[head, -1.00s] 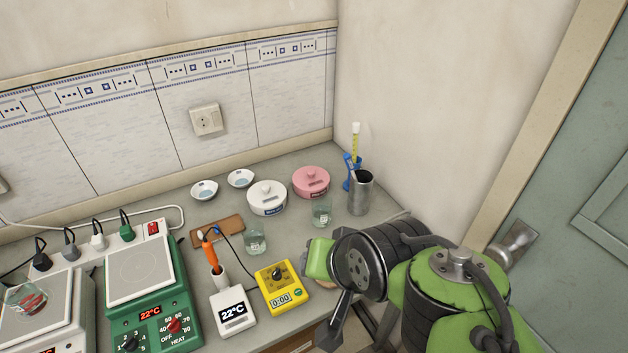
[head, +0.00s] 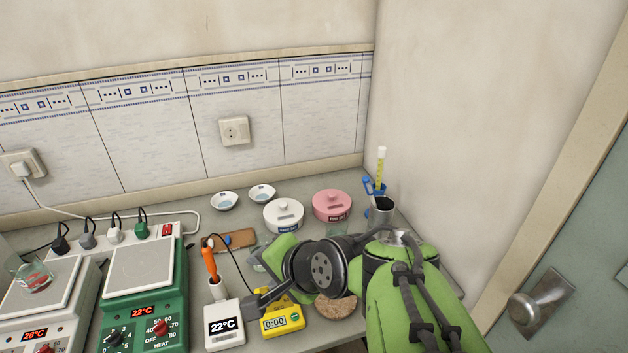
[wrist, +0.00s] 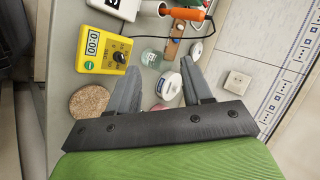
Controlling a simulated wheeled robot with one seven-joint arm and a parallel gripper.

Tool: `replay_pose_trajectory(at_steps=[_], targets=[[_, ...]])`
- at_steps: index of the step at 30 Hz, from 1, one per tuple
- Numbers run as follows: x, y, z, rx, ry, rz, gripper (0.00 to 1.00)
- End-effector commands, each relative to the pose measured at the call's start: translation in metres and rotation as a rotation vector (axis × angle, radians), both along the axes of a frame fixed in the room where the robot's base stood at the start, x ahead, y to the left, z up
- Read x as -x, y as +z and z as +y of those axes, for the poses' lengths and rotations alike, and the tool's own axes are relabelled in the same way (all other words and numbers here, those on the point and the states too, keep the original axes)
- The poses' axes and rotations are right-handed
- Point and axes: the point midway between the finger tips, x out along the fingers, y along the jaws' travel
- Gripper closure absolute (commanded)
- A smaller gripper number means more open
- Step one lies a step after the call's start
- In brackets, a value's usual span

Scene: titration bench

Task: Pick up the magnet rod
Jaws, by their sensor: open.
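I cannot pick out the magnet rod for certain. An orange-handled rod (head: 209,264) stands in the white 22°C unit (head: 223,326), with a cable; its handle also shows in the wrist view (wrist: 188,14). A steel cup (head: 381,211) stands in the back right corner, beside a blue-based yellow cylinder (head: 380,168); I cannot see what the cup holds. My gripper (wrist: 161,64) is open and empty in the wrist view, its two fingers apart above the bench. In the head view it is over the front right of the bench and hides part of the yellow timer (head: 285,319).
A white lidded jar (head: 284,216), a pink lidded jar (head: 332,205), two small dishes and glass beakers stand toward the back. A brown board (head: 240,238) lies left of them. A cork mat (head: 335,306) is near my gripper. Two hotplates (head: 140,265) fill the left.

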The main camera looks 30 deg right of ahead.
Motion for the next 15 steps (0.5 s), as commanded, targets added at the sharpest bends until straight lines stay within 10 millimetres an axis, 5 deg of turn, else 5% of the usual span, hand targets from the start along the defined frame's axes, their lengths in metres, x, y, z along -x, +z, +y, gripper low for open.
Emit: replay_pose_trajectory(at_steps=[8, 15], targets=[[-0.018, -0.019, -0.035, -0.209, -0.224, -0.086, 0.5], [-0.03, -0.034, -0.101, -0.537, -0.551, -0.262, 0.5]])
